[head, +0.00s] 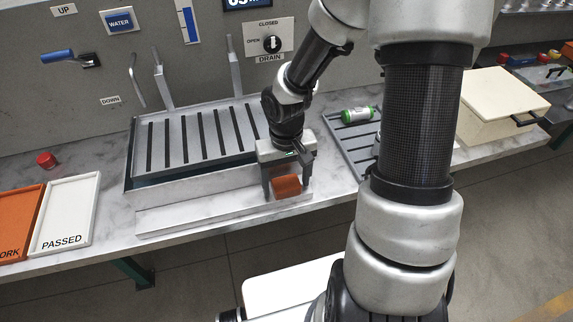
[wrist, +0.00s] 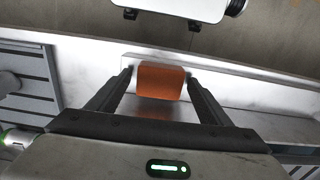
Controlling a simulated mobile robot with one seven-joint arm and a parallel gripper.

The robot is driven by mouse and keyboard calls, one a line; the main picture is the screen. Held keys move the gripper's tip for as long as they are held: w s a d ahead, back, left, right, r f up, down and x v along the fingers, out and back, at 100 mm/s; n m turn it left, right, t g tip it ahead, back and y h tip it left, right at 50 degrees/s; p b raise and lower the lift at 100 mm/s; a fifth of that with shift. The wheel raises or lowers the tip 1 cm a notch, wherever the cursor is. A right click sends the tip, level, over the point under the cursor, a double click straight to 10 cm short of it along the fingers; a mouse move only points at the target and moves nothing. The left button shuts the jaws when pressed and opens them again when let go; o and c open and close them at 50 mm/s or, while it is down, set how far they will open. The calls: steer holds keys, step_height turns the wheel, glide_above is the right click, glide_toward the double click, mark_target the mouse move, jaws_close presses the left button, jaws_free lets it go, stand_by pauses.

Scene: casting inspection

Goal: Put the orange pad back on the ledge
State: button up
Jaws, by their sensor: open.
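The orange pad (head: 287,186) is a small block at the right end of the pale ledge (head: 200,216) along the front of the slatted sink. In the wrist view the orange pad (wrist: 160,81) lies between my two fingertips. My gripper (head: 287,190) is open and points down around the pad, with a finger on each side. In the wrist view my gripper (wrist: 160,80) shows small gaps between the fingers and the pad. The pad seems to rest on the ledge; its underside is hidden.
The slatted sink (head: 130,160) stands behind the ledge. A green bottle (head: 357,114) lies on a grey rack (head: 350,142) to the right. A white PASSED tray (head: 94,205), an orange tray (head: 22,222) and a red knob (head: 47,160) are at the left. A cream box (head: 500,95) is at the far right.

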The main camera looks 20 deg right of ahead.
step_height(320, 180, up, 18)
steer(key=p, duration=0.3)
steer(key=shift+s+f, duration=0.25)
step_height(320, 180, up, 9)
steer(key=m+t+h, duration=0.1)
steer(key=t+h, duration=0.1)
steer(key=t, duration=0.1)
glide_above(288, 183)
steer(key=w+d, duration=0.4)
steer(key=d, duration=0.1)
steer(key=d+r+m+t+h+p, duration=0.1)
steer(key=d+r+t, duration=0.3)
steer(key=r, duration=0.6)
steer(key=s+a+y+p, duration=0.1)
steer(key=s+a, duration=0.3)
steer(key=s, duration=0.3)
steer(key=s+a+f+n+g+y+p, duration=0.1)
steer(key=s+a+p, duration=0.1)
steer(key=s+a, duration=0.2)
steer(key=s, duration=0.3)
steer(key=shift+s+a+f+n+y, duration=0.15)
steer(key=shift+s+a+n+y, duration=0.15)
steer(key=shift+a+y, duration=0.1)
